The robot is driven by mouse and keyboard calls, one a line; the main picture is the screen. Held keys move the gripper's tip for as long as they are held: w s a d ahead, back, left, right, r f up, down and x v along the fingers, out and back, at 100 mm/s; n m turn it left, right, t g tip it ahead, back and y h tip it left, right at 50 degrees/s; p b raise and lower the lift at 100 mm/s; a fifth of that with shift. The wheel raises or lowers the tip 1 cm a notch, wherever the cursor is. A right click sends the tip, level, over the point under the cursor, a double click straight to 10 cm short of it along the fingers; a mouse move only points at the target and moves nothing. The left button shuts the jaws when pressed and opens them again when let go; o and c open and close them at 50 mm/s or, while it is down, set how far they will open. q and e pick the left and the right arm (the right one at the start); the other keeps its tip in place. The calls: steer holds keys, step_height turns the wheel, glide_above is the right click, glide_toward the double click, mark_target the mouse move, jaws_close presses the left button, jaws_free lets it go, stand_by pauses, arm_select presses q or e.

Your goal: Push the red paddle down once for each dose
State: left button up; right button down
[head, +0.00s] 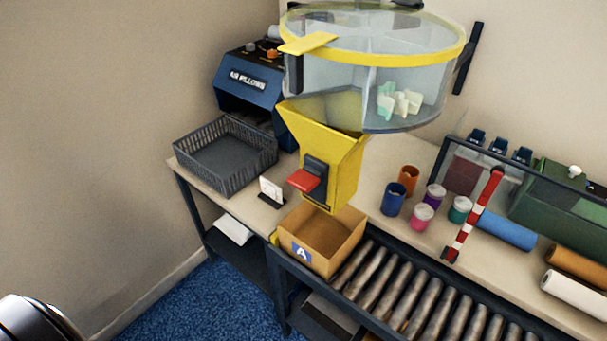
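The red paddle (304,180) sticks out from a dark block on the front of a yellow chute (337,155). Above the chute is a clear round hopper (340,85) with a yellow rim, holding a few pale green and cream pieces (400,101). An open carton (302,249) marked "A" stands below the chute; the part of its floor that shows looks empty. A small white card (271,190) with dark marks, too small to read, stands left of the chute. Neither gripper shows; only a shiny rounded part of mine is at the lower left.
A roller conveyor (425,300) runs right from the carton. An empty dark basket (225,160) and a blue "AIR PILLOWS" machine (247,82) stand at the left. Several cups and jars, a red-white striped bar (474,215) and rolls lie right. Blue carpet is clear in front.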

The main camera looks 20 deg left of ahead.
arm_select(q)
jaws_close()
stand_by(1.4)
